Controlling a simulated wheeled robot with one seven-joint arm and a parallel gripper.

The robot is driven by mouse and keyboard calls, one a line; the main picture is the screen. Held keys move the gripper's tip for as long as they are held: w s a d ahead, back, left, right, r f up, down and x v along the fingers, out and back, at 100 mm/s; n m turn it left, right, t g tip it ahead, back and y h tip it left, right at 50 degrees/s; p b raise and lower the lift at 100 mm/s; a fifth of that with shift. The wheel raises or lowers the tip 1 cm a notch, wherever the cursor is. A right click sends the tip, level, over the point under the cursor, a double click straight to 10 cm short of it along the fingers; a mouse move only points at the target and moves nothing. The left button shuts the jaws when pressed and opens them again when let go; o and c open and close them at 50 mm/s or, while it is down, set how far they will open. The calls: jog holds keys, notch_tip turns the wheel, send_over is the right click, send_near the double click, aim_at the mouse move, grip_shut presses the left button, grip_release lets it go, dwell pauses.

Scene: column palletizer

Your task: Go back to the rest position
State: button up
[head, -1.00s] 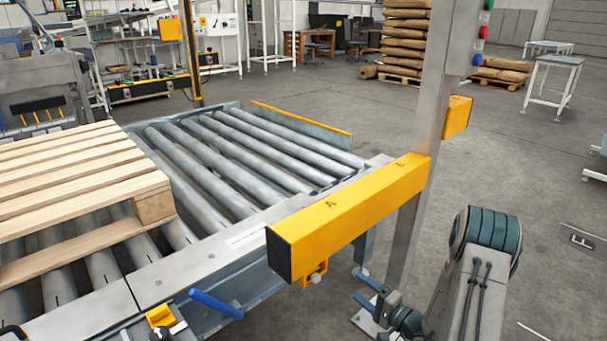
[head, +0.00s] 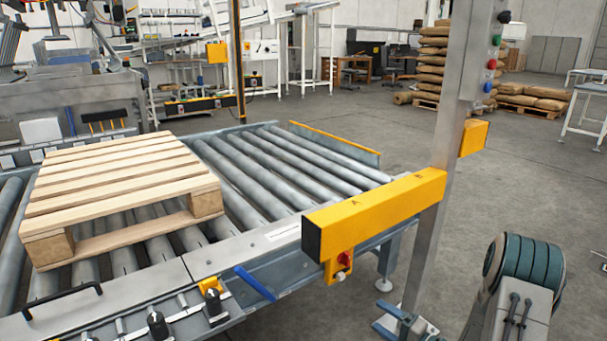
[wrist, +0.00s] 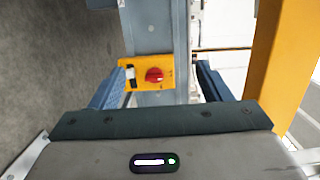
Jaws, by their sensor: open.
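My gripper (head: 388,318) is at the bottom edge of the head view, partly cut off. Its two blue fingers also show in the wrist view (wrist: 158,88), spread apart with nothing held between them. A red rotary switch (wrist: 154,75) on a yellow plate (wrist: 139,72) appears between the fingers in the wrist view, beyond them and apart. In the head view the red switch (head: 344,260) is under the near end of the yellow beam, to the upper left of my gripper.
A yellow beam (head: 375,212) joins a metal post (head: 447,150) close to my arm. A wooden pallet (head: 125,180) lies on the roller conveyor (head: 270,165) at left. Stacked sacks (head: 433,60) stand far back. The floor at right (head: 535,165) is open.

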jog(key=s+a+r+n+g+p, duration=0.3)
jog(key=s+a+r+g+p, duration=0.15)
jog(key=r, duration=0.45)
jog(key=s+a+r+n+g+p, duration=0.2)
jog(key=s+a+r+g+p, duration=0.25)
jog(key=r, duration=0.45)
jog(key=s+a+r+n+g+p, duration=0.35)
jog(key=s+r+p, duration=0.25)
jog(key=r, duration=0.3)
jog(key=s+d+r+h+p, duration=0.2)
jog(key=s+r+h+p, duration=0.1)
jog(key=r, duration=0.4)
jog(key=s+d+r+t+h+p, duration=0.1)
jog(key=s+d+r+h+p, duration=0.1)
jog(key=r+h+p, duration=0.3)
jog(key=s+d+r+t+h+p, duration=0.1)
jog(key=s+d+r+h+p, duration=0.1)
jog(key=s+r+h+p, duration=0.2)
notch_tip(320, 180, up, 7)
jog(key=s+n+p, duration=0.1)
jog(key=p, duration=0.2)
jog(key=shift+d, duration=0.35)
